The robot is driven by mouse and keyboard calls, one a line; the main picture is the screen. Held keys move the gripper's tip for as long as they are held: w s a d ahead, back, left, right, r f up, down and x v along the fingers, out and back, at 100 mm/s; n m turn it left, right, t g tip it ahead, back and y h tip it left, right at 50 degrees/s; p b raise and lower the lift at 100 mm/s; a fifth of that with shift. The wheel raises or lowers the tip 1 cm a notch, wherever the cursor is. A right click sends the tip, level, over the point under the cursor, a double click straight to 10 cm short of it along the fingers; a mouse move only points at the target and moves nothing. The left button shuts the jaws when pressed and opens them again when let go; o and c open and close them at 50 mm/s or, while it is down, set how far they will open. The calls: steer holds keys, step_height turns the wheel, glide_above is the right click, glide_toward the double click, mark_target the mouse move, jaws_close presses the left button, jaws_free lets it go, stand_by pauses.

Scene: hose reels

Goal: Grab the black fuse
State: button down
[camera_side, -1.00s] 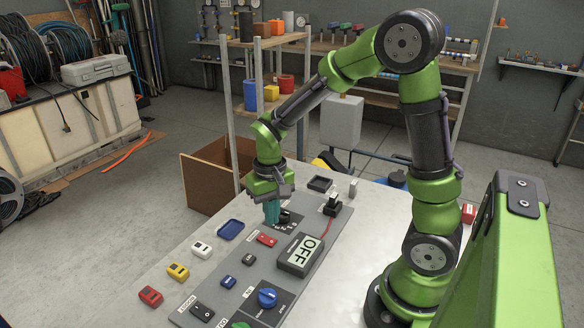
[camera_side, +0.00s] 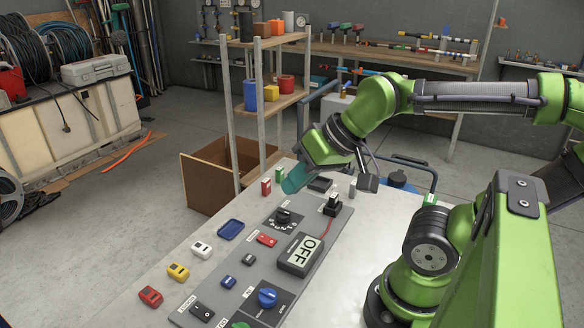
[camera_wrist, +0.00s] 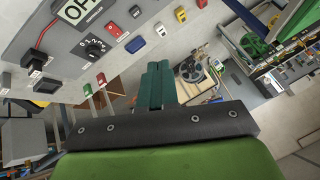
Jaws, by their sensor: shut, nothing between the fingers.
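A small dark block (camera_side: 249,259), apparently the black fuse, sits on the grey panel (camera_side: 228,300) between a red block (camera_side: 267,240) and a blue one (camera_side: 229,282). Its exact colour is hard to tell; it also shows near the top of the wrist view (camera_wrist: 134,12). A black plug (camera_side: 333,203) stands at the panel's far right corner and also shows in the wrist view (camera_wrist: 37,62). My gripper (camera_side: 291,182) is above the table's far end, tilted, apart from both. In the wrist view its teal fingers (camera_wrist: 157,84) are together and empty.
A black dial (camera_side: 283,216), an OFF display (camera_side: 300,255) and a blue knob (camera_side: 268,297) stand on the panel. White (camera_side: 201,249), yellow (camera_side: 178,272) and red (camera_side: 150,296) blocks and a blue tray (camera_side: 231,229) lie left of it. A shelf rack (camera_side: 262,110) stands behind.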

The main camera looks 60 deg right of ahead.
steer(key=c, duration=1.8)
jaws_free()
steer(key=o, duration=1.1)
